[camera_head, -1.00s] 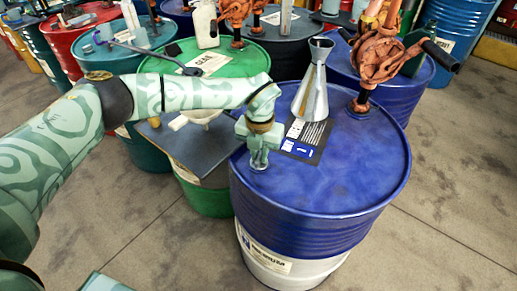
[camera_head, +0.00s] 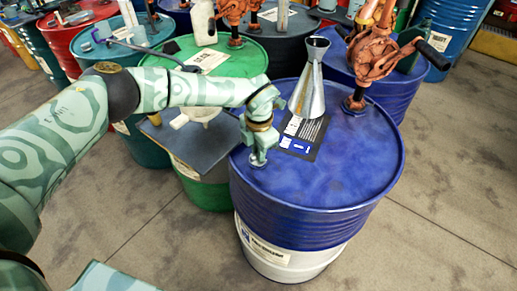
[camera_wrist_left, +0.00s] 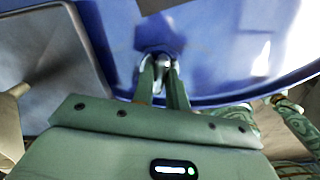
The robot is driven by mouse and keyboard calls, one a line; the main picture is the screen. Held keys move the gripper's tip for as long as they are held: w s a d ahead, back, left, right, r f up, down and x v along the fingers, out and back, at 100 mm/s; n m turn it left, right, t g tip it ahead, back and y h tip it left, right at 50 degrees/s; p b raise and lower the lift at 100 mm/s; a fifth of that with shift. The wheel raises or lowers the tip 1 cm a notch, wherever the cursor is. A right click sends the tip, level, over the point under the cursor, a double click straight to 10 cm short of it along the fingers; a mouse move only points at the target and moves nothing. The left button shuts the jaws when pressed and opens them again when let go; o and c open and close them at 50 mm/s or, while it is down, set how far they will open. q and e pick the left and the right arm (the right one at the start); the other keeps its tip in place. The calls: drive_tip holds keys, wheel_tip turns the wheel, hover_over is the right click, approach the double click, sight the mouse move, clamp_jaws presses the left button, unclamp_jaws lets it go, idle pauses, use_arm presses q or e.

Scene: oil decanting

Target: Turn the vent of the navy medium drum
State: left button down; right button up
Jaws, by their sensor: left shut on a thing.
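The navy drum (camera_head: 340,180) stands in front at the centre right, upright, with a pale lower part. My left gripper (camera_head: 257,160) points down at the near left edge of its lid. Its fingers are shut on the vent, a small metal fitting on the lid, which is mostly hidden in the head view. In the left wrist view the vent (camera_wrist_left: 163,66) shows as a shiny piece between the fingertips of my left gripper (camera_wrist_left: 161,75). My right gripper is in neither view.
A metal funnel (camera_head: 309,85) and a dark printed card (camera_head: 303,138) are on the lid near the gripper. An orange hand pump (camera_head: 371,55) rises behind. A dark tray (camera_head: 190,148) with a pale funnel (camera_head: 203,112) lies left. Floor is free at right.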

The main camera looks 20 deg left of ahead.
use_arm(q)
drive_tip(key=shift+w+r, duration=0.1)
idle(0.3)
drive_tip(key=c, duration=1.4)
unclamp_jaws()
wheel_tip(320, 180, up, 16)
drive_tip(key=p, duration=0.2)
drive_tip(key=shift+r, duration=0.1)
